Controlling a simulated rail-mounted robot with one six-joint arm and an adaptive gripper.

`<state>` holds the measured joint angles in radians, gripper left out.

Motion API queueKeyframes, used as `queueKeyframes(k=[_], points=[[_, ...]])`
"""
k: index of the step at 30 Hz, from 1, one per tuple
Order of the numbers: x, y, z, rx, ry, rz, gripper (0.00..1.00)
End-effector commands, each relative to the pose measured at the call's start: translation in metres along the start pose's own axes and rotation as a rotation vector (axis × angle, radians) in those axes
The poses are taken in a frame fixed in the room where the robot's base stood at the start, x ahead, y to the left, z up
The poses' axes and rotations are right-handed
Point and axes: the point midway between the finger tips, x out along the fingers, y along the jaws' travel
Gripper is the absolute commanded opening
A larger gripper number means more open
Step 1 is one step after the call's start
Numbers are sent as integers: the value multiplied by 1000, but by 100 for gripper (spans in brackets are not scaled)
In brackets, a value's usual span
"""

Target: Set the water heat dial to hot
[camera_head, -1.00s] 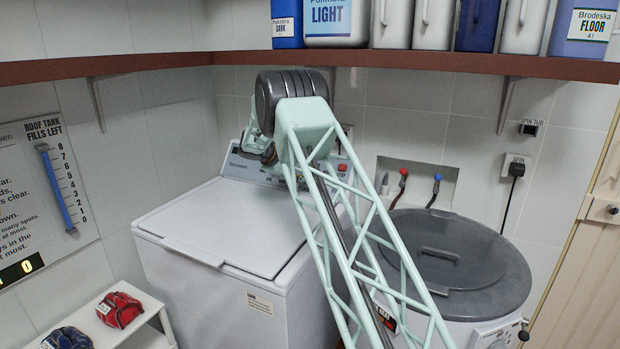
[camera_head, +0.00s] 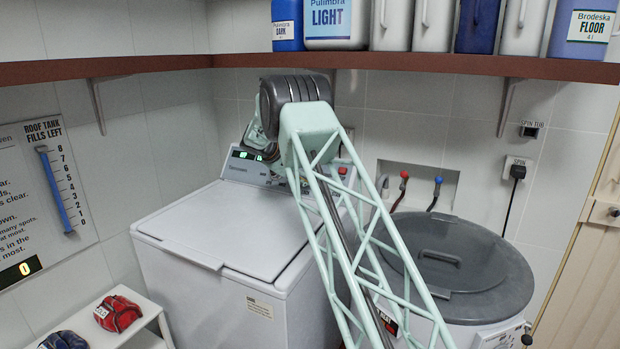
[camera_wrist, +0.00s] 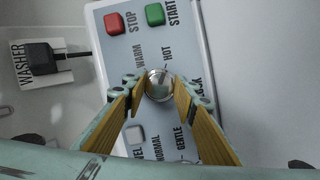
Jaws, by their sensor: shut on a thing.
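The water heat dial (camera_wrist: 159,84) is a small round silver knob on the washer's control panel, seen in the wrist view. The words WARM and HOT stand just beyond it, WARM to the left and HOT to the right. I cannot tell clearly where its mark points. My gripper (camera_wrist: 158,88) is shut on the dial, with one yellow-sided finger on each side. In the head view the washer (camera_head: 222,225) is the white top-loader, its lid shut. My arm hides the dial and my fingertips there.
The red STOP button (camera_wrist: 115,24) and green START button (camera_wrist: 154,14) lie close beyond the dial. A pale button (camera_wrist: 134,135) lies nearer. The shelf (camera_head: 160,66) with bottles runs above my arm. A grey-lidded spin tub (camera_head: 455,260) stands at right.

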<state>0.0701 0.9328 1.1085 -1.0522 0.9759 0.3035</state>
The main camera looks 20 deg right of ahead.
Motion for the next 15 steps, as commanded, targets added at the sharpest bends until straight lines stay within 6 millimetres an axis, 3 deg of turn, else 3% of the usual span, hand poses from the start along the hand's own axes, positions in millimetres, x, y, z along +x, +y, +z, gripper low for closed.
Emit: queueKeyframes(k=[5,15], points=[[0,0,0,0,0,0,39],[-1,0,0,0,0,0,39]])
